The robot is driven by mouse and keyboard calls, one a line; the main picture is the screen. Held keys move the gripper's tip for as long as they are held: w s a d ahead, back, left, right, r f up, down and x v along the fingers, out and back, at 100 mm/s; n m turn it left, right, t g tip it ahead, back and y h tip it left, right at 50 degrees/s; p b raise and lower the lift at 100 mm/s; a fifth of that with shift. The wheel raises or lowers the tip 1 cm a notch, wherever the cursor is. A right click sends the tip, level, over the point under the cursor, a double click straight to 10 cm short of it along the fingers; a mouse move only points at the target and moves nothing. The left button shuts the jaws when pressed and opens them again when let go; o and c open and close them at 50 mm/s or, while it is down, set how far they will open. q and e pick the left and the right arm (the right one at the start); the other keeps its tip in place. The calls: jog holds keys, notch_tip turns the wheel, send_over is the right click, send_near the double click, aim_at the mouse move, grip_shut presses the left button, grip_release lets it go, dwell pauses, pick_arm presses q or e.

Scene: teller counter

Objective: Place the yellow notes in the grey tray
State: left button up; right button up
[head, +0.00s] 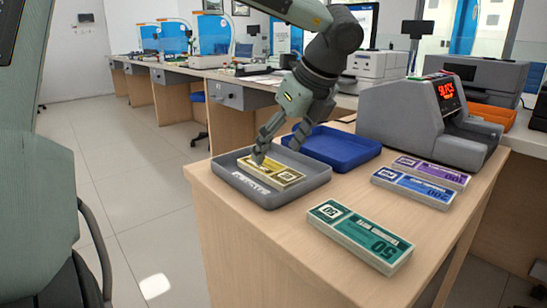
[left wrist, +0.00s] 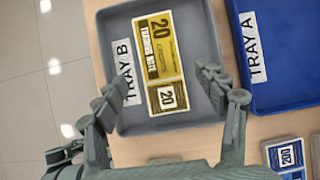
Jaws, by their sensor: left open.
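The yellow notes (head: 280,175) are a banknote bundle lying flat on the floor of the grey tray (head: 296,193). In the left wrist view the bundle (left wrist: 158,60) shows the number 20 and lies beside the TRAY B label, inside the walls of the tray (left wrist: 202,30). My left gripper (head: 277,149) is open just above the bundle, and its fingers hide part of it in the head view. In the left wrist view the fingers (left wrist: 162,80) stand apart on either side of the bundle, with a gap to each side. My right gripper is not in view.
An empty blue tray (head: 330,147) stands right beside the grey tray. Green notes (head: 360,236), blue notes (head: 415,187) and purple notes (head: 432,171) lie on the wooden counter. A grey counting machine (head: 405,118) stands behind them. The counter's left edge is close to the grey tray.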

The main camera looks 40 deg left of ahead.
pick_arm(q)
jog(key=v, duration=0.7)
jog(key=shift+d+r, duration=0.2)
jog(key=shift+r, duration=0.15)
